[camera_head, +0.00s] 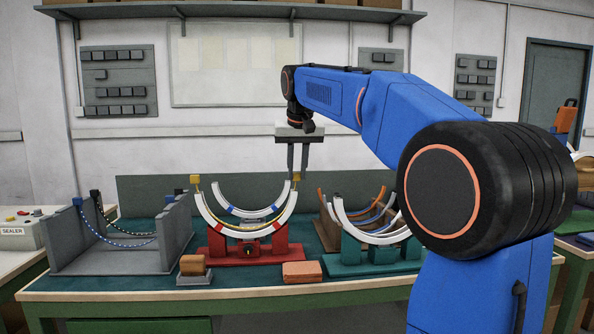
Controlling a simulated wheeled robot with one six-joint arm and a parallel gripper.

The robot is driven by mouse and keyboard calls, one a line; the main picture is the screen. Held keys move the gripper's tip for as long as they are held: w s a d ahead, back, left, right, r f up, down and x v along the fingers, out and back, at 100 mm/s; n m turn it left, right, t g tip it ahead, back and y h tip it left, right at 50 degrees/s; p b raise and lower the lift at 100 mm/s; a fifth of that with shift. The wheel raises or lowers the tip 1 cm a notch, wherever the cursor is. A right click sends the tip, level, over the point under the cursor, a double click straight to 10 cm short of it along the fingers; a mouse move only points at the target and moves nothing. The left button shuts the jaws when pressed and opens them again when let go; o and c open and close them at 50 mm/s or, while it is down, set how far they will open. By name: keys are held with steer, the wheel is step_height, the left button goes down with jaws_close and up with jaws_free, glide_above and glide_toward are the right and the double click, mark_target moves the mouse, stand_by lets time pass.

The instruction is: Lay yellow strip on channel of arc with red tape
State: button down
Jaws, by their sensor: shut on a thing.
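My gripper (297,172) points down over the right end of the front white arc (213,222), which stands in a red base (264,255). It is shut on a small yellow end block (296,176). A matching yellow end block (195,180) shows at the arc's left end. A thin yellow strip (250,229) shows as a curve along the front arc between these blocks. Whether it is fully seated in the channel cannot be told. A second white arc (226,208) behind carries blue tape.
A grey rack (104,257) at left holds hanging dark, dotted strands. A teal base (374,257) with white arcs stands at right, near a brown rack (325,235). An orange block (302,271) and a brown block (193,265) lie near the front edge.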

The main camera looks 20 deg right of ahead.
steer(key=shift+f, duration=0.65)
stand_by(0.7)
steer(key=c, duration=1.5)
jaws_free()
steer(key=shift+r, duration=5.75)
steer(key=shift+s, duration=0.1)
steer(key=s+a+f+n, duration=0.1)
steer(key=s+a+f, duration=0.1)
steer(key=s+f, duration=1)
steer(key=s+a+f+n+y, duration=0.1)
steer(key=s+a+f, duration=0.1)
steer(key=s+f, duration=1.1)
steer(key=s+a+f+n, duration=0.1)
steer(key=s+a+f, duration=0.1)
steer(key=s+f, duration=1)
steer(key=shift+s+a+f+n+t, duration=0.1)
steer(key=shift+f, duration=0.75)
steer(key=shift+s+a+f+n+t, duration=0.1)
steer(key=shift+s+a+f, duration=0.05)
steer(key=shift+f, duration=0.65)
steer(key=shift+s+a+f+n+t, duration=0.1)
steer(key=shift+f, duration=0.75)
